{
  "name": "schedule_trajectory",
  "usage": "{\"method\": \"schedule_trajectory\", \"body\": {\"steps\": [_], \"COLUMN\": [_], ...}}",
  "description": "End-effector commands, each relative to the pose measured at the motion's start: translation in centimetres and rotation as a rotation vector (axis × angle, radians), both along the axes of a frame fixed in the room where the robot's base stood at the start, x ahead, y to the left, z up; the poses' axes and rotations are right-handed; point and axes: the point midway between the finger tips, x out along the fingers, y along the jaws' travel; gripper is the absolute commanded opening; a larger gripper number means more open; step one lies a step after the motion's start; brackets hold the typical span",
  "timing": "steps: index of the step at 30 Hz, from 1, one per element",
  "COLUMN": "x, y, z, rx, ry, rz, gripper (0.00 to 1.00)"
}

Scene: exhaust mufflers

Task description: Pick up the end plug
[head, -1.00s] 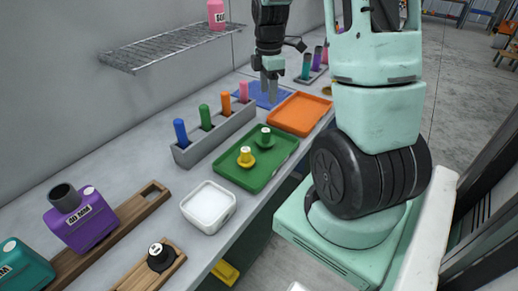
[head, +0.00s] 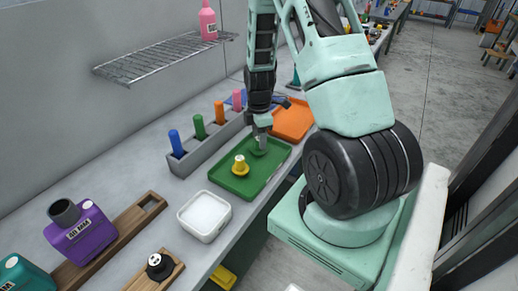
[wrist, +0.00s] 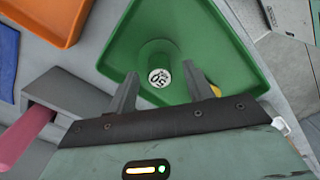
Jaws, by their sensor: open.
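A green end plug (wrist: 156,55) with a round white printed top stands on the green tray (wrist: 220,60). A yellow plug (head: 240,168) stands beside it on the same tray (head: 222,184). My gripper (wrist: 160,70) is open in the wrist view, with one finger on each side of the green plug's top as seen from above. In the head view my gripper (head: 261,132) is over the green plug and partly hides it. I cannot tell if the fingers touch it. A finger hides most of the yellow plug in the wrist view.
A grey rack (head: 185,165) with several coloured handles stands behind the tray. An orange tray (head: 292,120) lies beyond it and a white box (head: 205,214) lies nearer. Purple and teal bottles stand at left. A wire shelf (head: 160,58) hangs on the wall.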

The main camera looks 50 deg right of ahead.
Motion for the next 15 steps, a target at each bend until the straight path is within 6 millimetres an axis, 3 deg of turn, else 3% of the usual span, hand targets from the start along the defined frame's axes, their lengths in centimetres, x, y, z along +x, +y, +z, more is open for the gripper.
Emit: {"method": "schedule_trajectory", "body": {"steps": [4,12,15], "x": [-0.01,0.01,0.01], "y": [-0.02,-0.02,-0.02], "z": [-1.16,-1.38,-1.37], "rx": [0.0,-0.001,-0.001], "ry": [0.0,-0.001,-0.001], "rz": [0.0,0.0,0.0], "gripper": [0.51,0.51,0.24]}}
